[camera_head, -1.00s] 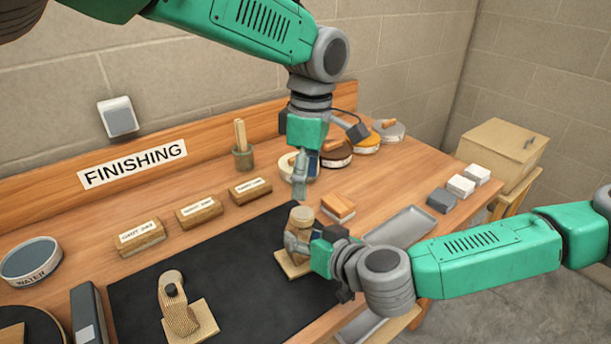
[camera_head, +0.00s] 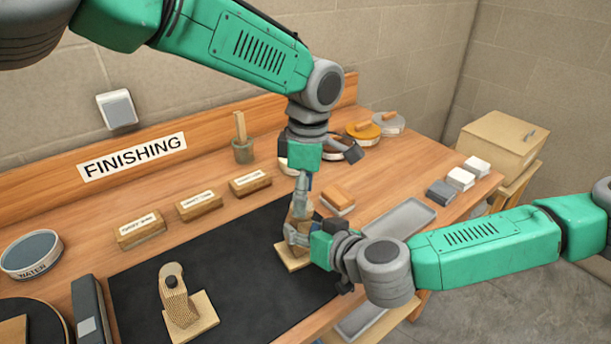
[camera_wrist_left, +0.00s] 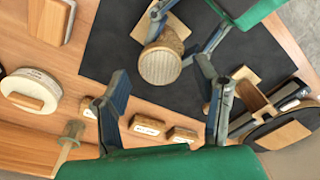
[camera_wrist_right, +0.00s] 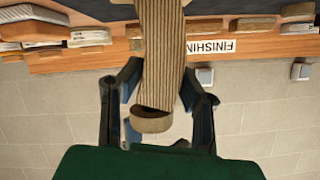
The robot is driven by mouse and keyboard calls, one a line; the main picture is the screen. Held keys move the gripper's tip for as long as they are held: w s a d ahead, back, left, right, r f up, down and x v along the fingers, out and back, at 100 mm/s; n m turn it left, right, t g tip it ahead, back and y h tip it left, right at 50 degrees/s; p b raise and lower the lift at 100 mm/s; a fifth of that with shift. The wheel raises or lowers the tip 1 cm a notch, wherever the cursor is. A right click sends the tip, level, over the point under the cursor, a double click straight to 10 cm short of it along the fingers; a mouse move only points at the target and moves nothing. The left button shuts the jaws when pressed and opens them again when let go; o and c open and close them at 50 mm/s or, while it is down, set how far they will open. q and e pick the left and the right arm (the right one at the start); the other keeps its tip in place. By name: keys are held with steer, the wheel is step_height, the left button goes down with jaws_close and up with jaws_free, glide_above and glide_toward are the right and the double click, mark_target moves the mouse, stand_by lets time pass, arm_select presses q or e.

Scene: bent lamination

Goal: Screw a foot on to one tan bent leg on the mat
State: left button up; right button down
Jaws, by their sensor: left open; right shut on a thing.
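A tan bent leg (camera_head: 305,208) stands on a square tan base (camera_head: 291,256) at the right part of the black mat (camera_head: 235,262). My right gripper (camera_head: 294,236) is shut on it from the front. The right wrist view shows its striped side (camera_wrist_right: 162,50) between the fingers. My left gripper (camera_head: 302,192) is open, pointing down at the leg's top. The left wrist view shows the leg's round striped end (camera_wrist_left: 160,66) beyond the open fingers. A second bent leg (camera_head: 178,304) stands at the mat's front left, with a dark round spot near its top. I cannot make out a separate foot.
Several labelled blocks (camera_head: 198,206) line the back of the bench. A grey tray (camera_head: 402,219) and a block with an orange top (camera_head: 337,198) lie right of the mat. A water bowl (camera_head: 31,254) is at left. The mat's middle is clear.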

arm_select(q)
steer(key=shift+a+f, duration=0.1)
steer(key=shift+f, duration=1.15)
